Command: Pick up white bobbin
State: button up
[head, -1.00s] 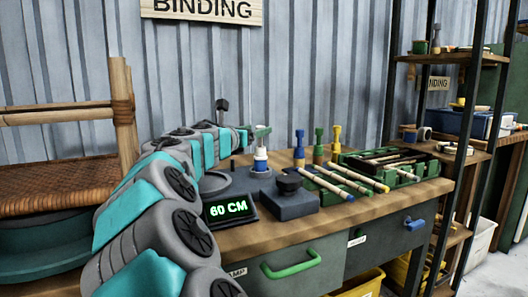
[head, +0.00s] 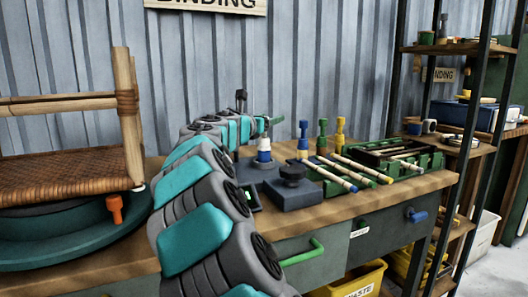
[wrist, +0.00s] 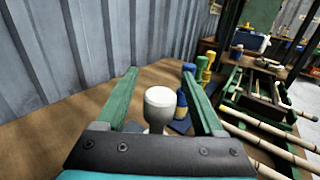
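The white bobbin (wrist: 160,105) stands upright in the wrist view, its round pale top between the two green fingers of my gripper (wrist: 161,71). The fingers are spread wide, with a gap on both sides of the bobbin. Its lower part is hidden by the gripper's dark palm. In the head view my gripper (head: 266,122) is over the bench, small and partly hidden by my arm. I cannot pick out the white bobbin for sure there.
A blue-and-white bottle-like thing (head: 264,150) stands close to my gripper. Blue (head: 303,146), green (head: 322,138) and yellow (head: 340,136) bobbins stand to the right. Beyond them is a green tray (head: 428,161) with rattan sticks. A dark block (head: 292,190) sits in front.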

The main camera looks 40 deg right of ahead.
grip_shut()
dwell(0.3)
dwell(0.9)
